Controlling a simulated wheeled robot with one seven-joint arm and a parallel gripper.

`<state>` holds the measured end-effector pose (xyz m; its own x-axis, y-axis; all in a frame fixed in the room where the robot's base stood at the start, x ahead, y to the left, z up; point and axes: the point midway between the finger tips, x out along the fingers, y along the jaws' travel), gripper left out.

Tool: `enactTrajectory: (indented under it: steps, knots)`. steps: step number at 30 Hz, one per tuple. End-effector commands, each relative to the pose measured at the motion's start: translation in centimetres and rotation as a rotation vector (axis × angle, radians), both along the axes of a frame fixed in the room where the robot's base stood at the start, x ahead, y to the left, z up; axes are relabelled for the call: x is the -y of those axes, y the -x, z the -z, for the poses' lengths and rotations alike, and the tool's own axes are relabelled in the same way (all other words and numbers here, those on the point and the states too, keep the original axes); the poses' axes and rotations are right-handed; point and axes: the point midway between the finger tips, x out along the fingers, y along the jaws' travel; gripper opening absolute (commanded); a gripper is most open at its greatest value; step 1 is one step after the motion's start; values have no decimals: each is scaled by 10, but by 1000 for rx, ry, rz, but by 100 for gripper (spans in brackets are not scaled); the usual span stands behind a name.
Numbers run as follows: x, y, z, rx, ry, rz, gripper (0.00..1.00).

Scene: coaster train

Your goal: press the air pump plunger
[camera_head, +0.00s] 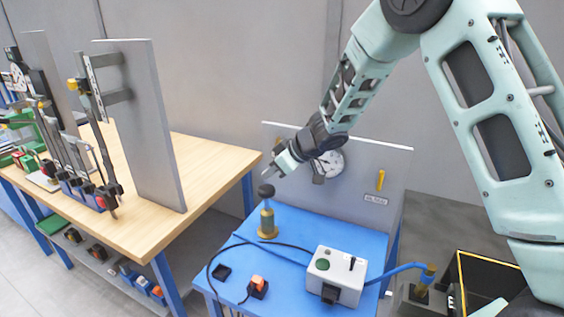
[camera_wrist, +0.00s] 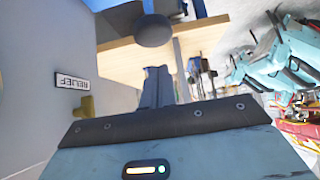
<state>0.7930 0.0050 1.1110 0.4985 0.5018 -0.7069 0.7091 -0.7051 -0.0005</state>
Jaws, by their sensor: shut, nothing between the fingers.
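The air pump stands upright on the blue table, with a brass-coloured base and blue body (camera_head: 267,220) and a dark round plunger knob (camera_head: 266,190) on top. The knob stands clear above the body. My gripper (camera_head: 267,174) is shut and empty, slanting down from the upper right, with its tips close above the knob. In the wrist view the shut fingers (camera_wrist: 157,80) point toward the dark knob (camera_wrist: 153,31), which shows just beyond the tips. A small gap seems to lie between them. The pump's lower body is mostly out of sight there.
A grey control box (camera_head: 336,275) with a green button, cables and a small block with an orange top (camera_head: 258,286) share the blue table (camera_head: 350,235). Behind stands a grey panel (camera_head: 385,160) with a gauge and yellow handle (camera_head: 380,180). A wooden workbench (camera_head: 215,160) is at left.

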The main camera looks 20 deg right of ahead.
Motion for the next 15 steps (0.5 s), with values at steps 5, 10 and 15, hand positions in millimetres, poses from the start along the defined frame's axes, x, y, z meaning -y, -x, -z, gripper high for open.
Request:
enactTrajectory:
  steps: [5,10,15]
  knots:
    - [2,1,24,-3,1,4,0]
    - [2,0,30,-1,2,4,0]
    - [2,0,30,0,1,4,0]
